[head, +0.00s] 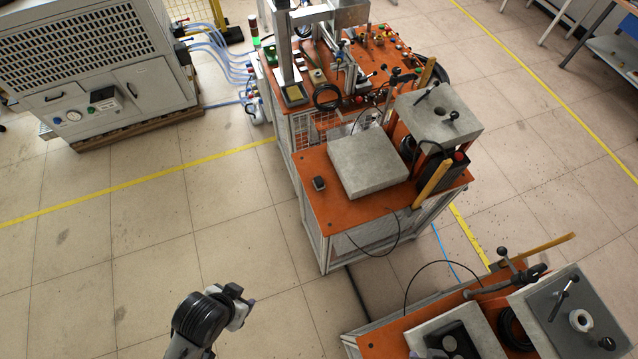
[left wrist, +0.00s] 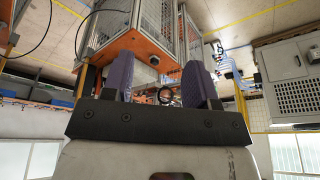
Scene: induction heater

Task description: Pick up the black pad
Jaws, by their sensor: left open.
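A small black block-like thing (head: 319,183), which may be the black pad, lies on the orange top of the middle cart (head: 335,218), left of a grey slab. A small dark thing on the orange top in the left wrist view (left wrist: 153,60) looks like the same one. My left gripper (head: 238,303) is at the bottom of the head view, over the floor, in front of the cart and well apart from it. Its two purple-grey fingers stand apart in the left wrist view (left wrist: 160,82), with nothing between them.
The grey slab (head: 368,163) and a clamp-like device (head: 438,110) stand on the cart. Another orange bench (head: 395,341) at the lower right carries grey blocks and a black part (head: 455,343). A large grey cabinet (head: 100,60) stands at the upper left. The floor left of the cart is clear.

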